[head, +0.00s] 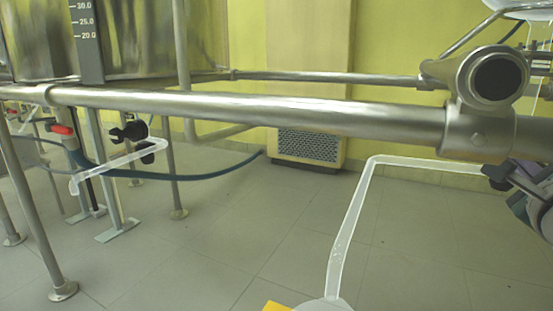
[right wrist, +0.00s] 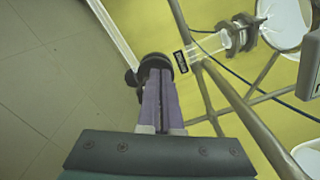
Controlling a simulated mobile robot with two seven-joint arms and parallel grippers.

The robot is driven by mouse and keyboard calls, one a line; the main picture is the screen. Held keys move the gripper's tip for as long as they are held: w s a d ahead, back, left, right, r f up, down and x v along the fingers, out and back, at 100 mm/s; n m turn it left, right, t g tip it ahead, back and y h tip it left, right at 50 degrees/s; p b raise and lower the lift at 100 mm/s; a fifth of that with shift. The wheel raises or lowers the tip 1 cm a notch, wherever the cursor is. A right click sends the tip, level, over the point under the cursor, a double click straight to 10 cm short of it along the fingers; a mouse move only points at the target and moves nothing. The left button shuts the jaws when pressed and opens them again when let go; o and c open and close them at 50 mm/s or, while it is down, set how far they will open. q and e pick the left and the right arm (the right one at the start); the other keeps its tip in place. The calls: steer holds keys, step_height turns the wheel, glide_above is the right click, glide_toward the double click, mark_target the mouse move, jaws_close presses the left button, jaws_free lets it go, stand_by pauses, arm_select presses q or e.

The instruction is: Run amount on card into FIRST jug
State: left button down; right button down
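A clear outlet tube (head: 350,215) runs left from a black valve knob (head: 497,175) at the right of the head view, then bends down. Its lower end meets a pale, round-edged vessel (head: 325,305), cut off by the bottom edge; I cannot tell if it is the FIRST jug. A yellow piece (head: 276,307) beside it may be a card; no writing is readable. My right gripper (head: 520,192) is at the knob, partly cut off. In the right wrist view its fingers (right wrist: 157,78) are close together on the black knob (right wrist: 155,66). My left gripper is out of view.
A thick steel rail (head: 250,108) crosses the head view, with a clamp joint (head: 490,80) at right. A scaled vessel (head: 130,40), a red-handled valve (head: 63,130) and another black valve (head: 130,132) are at left. The tiled floor (head: 240,220) is mostly clear.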

steer(key=p+v, duration=0.2)
steer(key=v, duration=0.4)
steer(key=shift+r, duration=0.2)
steer(key=shift+s+a+r, duration=0.1)
steer(key=shift+a, duration=0.05)
